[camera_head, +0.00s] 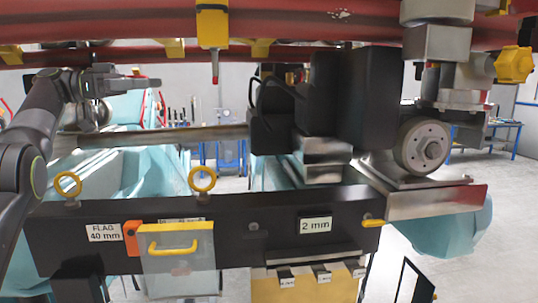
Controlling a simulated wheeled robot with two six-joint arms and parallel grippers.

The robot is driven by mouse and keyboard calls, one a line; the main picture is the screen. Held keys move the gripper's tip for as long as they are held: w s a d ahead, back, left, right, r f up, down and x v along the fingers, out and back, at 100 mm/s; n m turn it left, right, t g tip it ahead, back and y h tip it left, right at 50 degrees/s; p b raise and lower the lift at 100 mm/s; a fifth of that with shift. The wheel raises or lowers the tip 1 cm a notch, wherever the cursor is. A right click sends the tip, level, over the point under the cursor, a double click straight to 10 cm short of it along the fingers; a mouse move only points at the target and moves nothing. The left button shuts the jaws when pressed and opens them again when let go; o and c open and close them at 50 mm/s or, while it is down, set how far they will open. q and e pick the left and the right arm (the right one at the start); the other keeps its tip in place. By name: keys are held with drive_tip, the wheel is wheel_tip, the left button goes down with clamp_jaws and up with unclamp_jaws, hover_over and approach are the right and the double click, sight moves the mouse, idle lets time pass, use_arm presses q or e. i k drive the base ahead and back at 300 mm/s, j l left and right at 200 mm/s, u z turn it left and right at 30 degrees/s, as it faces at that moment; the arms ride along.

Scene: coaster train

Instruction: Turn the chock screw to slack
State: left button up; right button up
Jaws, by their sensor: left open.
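A yellow star-shaped knob (514,64) sticks out at the upper right, beside the metal wheel carrier; it may be the chock screw, but no label on it says so. A small yellow lever (373,223) sits at the right end of the black beam. My left gripper (148,82) is at the upper left, below the red rail. It is open and empty, far left of the knob and touching nothing that I can see. My right gripper is out of view.
A red rail (330,30) crosses the top. The black beam (255,228) carries labels, two yellow rings and a clear flap (178,262) with a yellow handle. A grey wheel (422,146) and black blocks (365,95) fill the middle right. Floor is open at lower right.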

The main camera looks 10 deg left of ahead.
sight(214, 52)
drive_tip(key=k+l, duration=0.7)
drive_tip(key=k, duration=0.15)
